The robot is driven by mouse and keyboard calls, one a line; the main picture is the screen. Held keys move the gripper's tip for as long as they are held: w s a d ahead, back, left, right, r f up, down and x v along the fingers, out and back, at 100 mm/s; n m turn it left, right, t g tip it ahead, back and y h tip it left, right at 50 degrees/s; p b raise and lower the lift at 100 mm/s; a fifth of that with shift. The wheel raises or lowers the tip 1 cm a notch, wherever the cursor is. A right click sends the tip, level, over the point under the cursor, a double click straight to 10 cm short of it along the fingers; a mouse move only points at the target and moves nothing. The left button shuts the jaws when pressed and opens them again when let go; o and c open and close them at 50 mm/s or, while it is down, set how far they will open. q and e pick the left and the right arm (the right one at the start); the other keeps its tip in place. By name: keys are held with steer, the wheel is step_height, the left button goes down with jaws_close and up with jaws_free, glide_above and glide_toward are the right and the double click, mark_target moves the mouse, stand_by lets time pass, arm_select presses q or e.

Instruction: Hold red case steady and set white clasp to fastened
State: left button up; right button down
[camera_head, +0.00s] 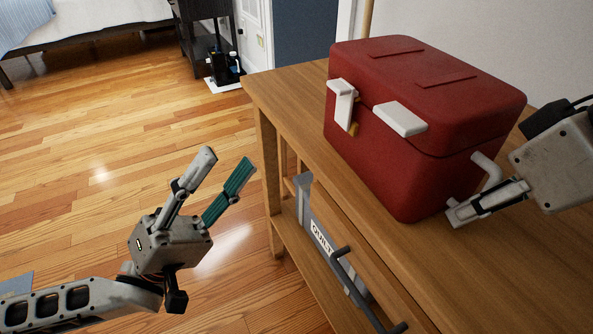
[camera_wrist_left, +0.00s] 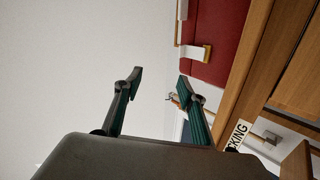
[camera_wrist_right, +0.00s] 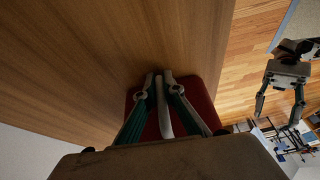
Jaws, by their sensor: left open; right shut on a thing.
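The red case (camera_head: 425,95) stands on the wooden table with its lid down. A white clasp (camera_head: 342,103) hangs down across the lid seam at the case's left front, beside a small yellow catch (camera_head: 354,129); I cannot tell if they engage. Another white piece (camera_head: 400,118) juts out from the front near the seam. My right gripper (camera_head: 462,208) is shut on a white side handle (camera_head: 488,168) of the case; the handle (camera_wrist_right: 163,108) also shows between the fingers in the right wrist view. My left gripper (camera_head: 228,161) is open and empty, left of the table, apart from the case.
The wooden table (camera_head: 290,90) has bare top around the case and a lower shelf. A grey bar with a lettered label (camera_head: 322,238) is at its front side. Open wooden floor (camera_head: 110,150) lies to the left. A bed (camera_head: 90,25) and dark stand (camera_head: 205,30) are far back.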

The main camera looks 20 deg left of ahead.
arm_select(q)
steer(key=shift+s+d+f+n+h, duration=0.1)
steer(key=shift+s+f+n+h, duration=0.3)
steer(key=shift+n, duration=0.6)
arm_select(e)
steer(key=c, duration=2.1)
jaws_free()
